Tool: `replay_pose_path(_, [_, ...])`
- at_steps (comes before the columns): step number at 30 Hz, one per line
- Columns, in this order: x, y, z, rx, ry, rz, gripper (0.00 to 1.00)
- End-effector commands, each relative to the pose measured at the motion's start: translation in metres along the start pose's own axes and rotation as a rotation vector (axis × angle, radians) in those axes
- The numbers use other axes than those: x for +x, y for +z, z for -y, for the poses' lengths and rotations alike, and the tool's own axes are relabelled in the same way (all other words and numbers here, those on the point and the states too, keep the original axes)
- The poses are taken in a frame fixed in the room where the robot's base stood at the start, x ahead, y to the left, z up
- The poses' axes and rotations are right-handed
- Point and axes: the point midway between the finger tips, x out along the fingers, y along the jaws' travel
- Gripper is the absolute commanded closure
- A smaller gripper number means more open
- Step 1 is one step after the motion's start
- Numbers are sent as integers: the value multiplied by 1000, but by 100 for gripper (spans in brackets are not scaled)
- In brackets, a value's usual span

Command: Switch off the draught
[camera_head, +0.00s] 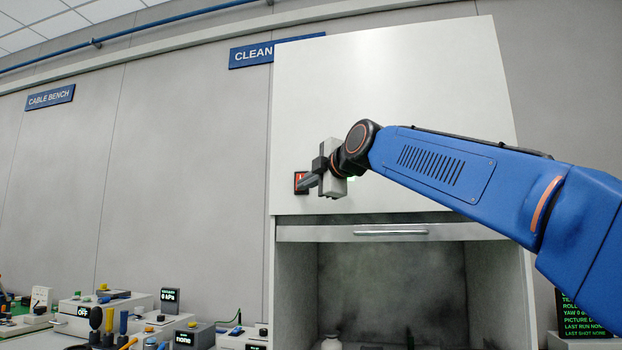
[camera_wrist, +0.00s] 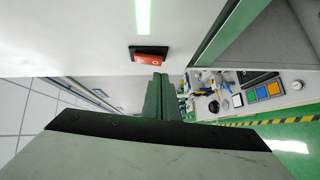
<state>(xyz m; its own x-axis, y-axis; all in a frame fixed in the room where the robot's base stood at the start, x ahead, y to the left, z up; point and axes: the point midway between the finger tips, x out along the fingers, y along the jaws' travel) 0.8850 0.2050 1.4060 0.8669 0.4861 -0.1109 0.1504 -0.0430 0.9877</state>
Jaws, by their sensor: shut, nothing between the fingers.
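A red rocker switch (camera_head: 299,181) in a dark frame sits on the white front panel of the clean cabinet (camera_head: 400,100). It also shows in the wrist view (camera_wrist: 150,56), with a small white mark on it. My gripper (camera_head: 308,184) is shut and empty, its fingertips at the switch's right side in the head view. In the wrist view the gripper fingers (camera_wrist: 158,88) reach up to just below the switch. I cannot tell whether they touch it. Part of the switch is hidden behind the fingers in the head view.
A lit green strip (camera_wrist: 143,14) is on the panel near the switch. Below the panel is a sash with a metal handle (camera_head: 390,232) and a hazy chamber (camera_head: 390,285). A bench with several instruments (camera_head: 150,320) stands at the lower left. A dark screen (camera_head: 580,312) stands lower right.

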Motion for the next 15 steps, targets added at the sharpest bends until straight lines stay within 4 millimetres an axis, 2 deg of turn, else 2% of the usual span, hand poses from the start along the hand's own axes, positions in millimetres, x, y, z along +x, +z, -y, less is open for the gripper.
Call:
replay_pose_path(6, [14,15,0,1,0,1,100])
replay_pose_path(15, [17,18,0,0,0,-1,100])
